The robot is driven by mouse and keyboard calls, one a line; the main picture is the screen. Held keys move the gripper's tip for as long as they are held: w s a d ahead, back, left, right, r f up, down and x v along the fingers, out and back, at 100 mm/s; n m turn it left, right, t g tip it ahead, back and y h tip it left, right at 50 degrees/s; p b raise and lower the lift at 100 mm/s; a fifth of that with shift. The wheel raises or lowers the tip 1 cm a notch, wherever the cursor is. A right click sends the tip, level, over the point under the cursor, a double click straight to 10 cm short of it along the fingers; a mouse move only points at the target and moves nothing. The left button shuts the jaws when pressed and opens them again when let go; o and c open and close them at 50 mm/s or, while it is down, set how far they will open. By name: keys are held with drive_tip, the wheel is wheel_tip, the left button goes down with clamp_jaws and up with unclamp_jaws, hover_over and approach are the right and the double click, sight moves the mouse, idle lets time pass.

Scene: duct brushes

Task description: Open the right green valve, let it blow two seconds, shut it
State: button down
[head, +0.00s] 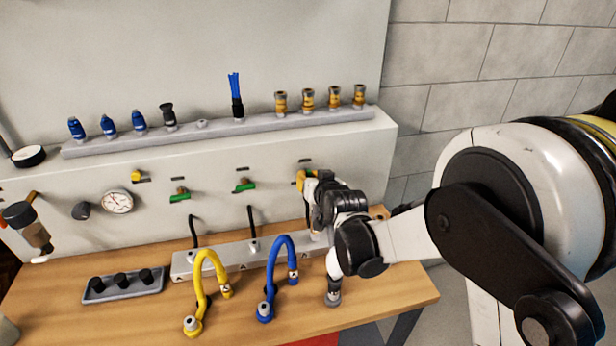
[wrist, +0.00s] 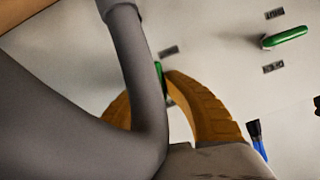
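The right green valve handle shows as a narrow green piece (wrist: 159,73) at the fingertips in the wrist view. In the head view my gripper hides most or all of it. My gripper (head: 305,180) has orange fingers and is at the right end of the row of valves, close to the panel. In the wrist view the right finger (wrist: 203,108) reaches up beside the green handle. A thick grey curved tube covers much of the left finger (wrist: 118,112), so I cannot tell whether the fingers grip the handle.
The middle green valve (head: 244,185) and left green valve (head: 180,195) are to the left. A gauge (head: 117,202) is on the panel. A yellow hose (head: 199,275) and a blue hose (head: 271,268) stand on the bench. The grey tube (wrist: 130,70) passes close before my wrist camera.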

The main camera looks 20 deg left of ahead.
drive_tip(key=shift+n+t+h+b, duration=0.3)
drive_tip(key=shift+n+h+b, duration=0.1)
drive_tip(key=shift+n, duration=0.1)
drive_tip(key=c, duration=1.5)
unclamp_jaws()
drive_tip(key=v, duration=1.2)
drive_tip(key=shift+r, duration=0.1)
drive_tip(key=shift+w, duration=0.1)
